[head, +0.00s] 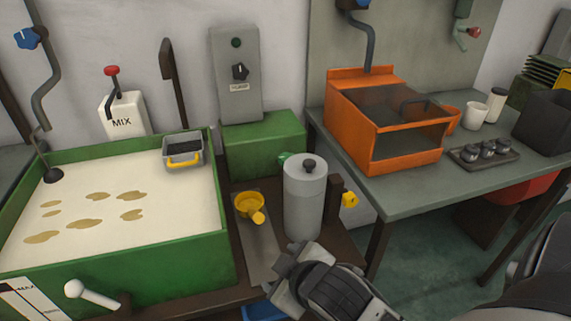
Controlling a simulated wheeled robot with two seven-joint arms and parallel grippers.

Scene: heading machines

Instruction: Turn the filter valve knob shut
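A grey filter canister (304,203) with a dark top knob (309,166) stands upright between the green tank and the right table. A small yellow knob (349,200) sits on a dark bracket just right of it. A green knob (284,159) shows at its upper left. I cannot tell for certain which is the filter valve knob. My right gripper (286,272) is at the bottom centre, in front of and below the canister, apart from the yellow knob in the picture. Its fingers are not clear enough to show open or shut. My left gripper is out of view.
A green tank (120,276) with cream liquid fills the left. A yellow cup (250,205) sits on a grey strip beside the canister. A grey control box (237,100) stands behind. An orange machine (375,155) stands on the right table (410,188).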

